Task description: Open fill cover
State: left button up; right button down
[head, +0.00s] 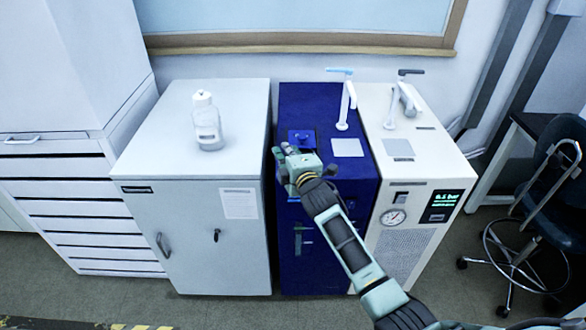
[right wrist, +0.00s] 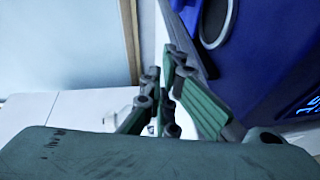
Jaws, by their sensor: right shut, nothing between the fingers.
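The fill cover (head: 301,137) is a small dark blue square with a raised round part, on the top left of the blue cabinet (head: 318,105). It looks closed in the head view, though my gripper is close in front of it. My right gripper (head: 281,156) is at the cabinet's front left top edge, just below and left of the cover; I cannot tell whether it touches. It is shut and empty. My left gripper is out of view.
A cream unit (head: 440,160) with a gauge (head: 393,217) and tap (head: 405,98) stands to the right. A tap (head: 346,105) rises from the blue cabinet's back. A chair (head: 560,165) is far right.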

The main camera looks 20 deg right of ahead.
jog(key=shift+s+d+f, duration=0.2)
jog(key=shift+s+d, duration=0.05)
jog(key=shift+s, duration=0.2)
jog(key=shift+s+d+f, duration=0.15)
jog(key=shift+s+d, duration=0.1)
jog(key=shift+s, duration=0.15)
jog(key=s+f+m+g, duration=0.4)
jog(key=s+f+m, duration=0.1)
jog(key=s, duration=1)
jog(key=s+f+m+g, duration=0.4)
jog(key=s+m+g, duration=0.1)
jog(key=s, duration=1.1)
jog(key=s+f+m+g, duration=0.4)
jog(key=s+f+m, duration=0.1)
jog(key=s, duration=1)
notch_tip(320, 180, down, 26)
jog(key=s+g, duration=0.1)
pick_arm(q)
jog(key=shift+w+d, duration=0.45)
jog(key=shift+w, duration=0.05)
pick_arm(e)
jog(key=s+d+f, duration=0.2)
jog(key=s+f, duration=0.6)
jog(key=s+d+f+g, duration=0.1)
jog(key=s+f, duration=0.7)
jog(key=s, duration=0.1)
jog(key=shift+d+g+h, duration=0.3)
jog(key=shift+d, duration=0.05)
